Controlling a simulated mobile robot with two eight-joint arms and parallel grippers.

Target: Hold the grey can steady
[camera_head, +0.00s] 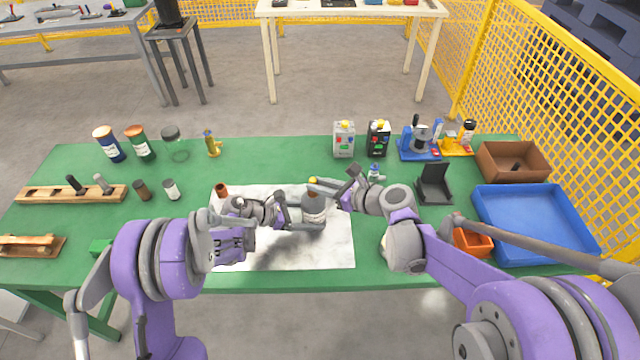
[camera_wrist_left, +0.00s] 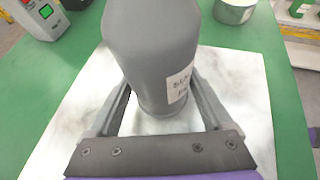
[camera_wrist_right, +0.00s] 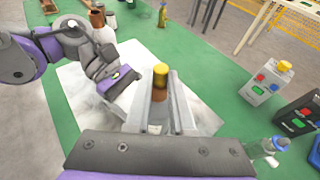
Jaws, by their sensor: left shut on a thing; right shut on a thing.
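The grey can (camera_head: 313,212) is upright over the white mat (camera_head: 335,250). Its grey side and pale label fill the middle of the left wrist view (camera_wrist_left: 155,50). My left gripper (camera_head: 303,214) is shut on the can from the left, one finger on each side. My right gripper (camera_head: 318,188) is above the can, shut on a brown piece with a yellow top (camera_wrist_right: 160,80). The brown piece is right over the can's top; whether it touches the can is hidden by the fingers.
Two button boxes, one grey (camera_head: 344,139) and one black (camera_head: 378,139), stand behind the mat. A blue tray (camera_head: 535,252), a brown box (camera_head: 513,148) and an orange bin (camera_head: 473,243) lie right. Wooden racks (camera_head: 70,195) are left. The mat's front is clear.

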